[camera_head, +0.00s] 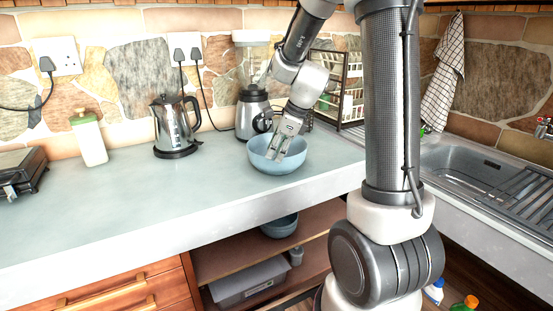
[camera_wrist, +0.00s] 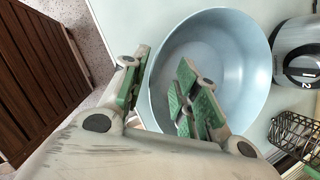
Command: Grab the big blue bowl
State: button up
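The big blue bowl (camera_head: 263,166) stands upright on the counter near its front edge. It fills the middle of the wrist view (camera_wrist: 232,55), and its visible inside is empty. My gripper (camera_head: 277,154) reaches down at the bowl from above. In the wrist view my gripper (camera_wrist: 163,70) is open, with green-padded fingers apart. One finger appears outside the near rim and the other over the bowl's inside, with the rim between them. I cannot tell whether either finger touches the bowl. A smaller blue bowl (camera_head: 280,226) sits on the shelf below the counter.
A blender (camera_head: 252,112) stands close behind the bowl, and a wire rack (camera_head: 350,88) is to its right. A kettle (camera_head: 173,128) and a green-capped bottle (camera_head: 90,140) stand to the left. The counter (camera_head: 130,205) left of the bowl is clear. A sink (camera_head: 460,165) is at right.

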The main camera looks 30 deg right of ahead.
jog(key=x, duration=0.3)
jog(key=shift+a+f, duration=0.2)
jog(key=shift+f, duration=0.1)
jog(key=shift+c, duration=0.3)
grip_shut()
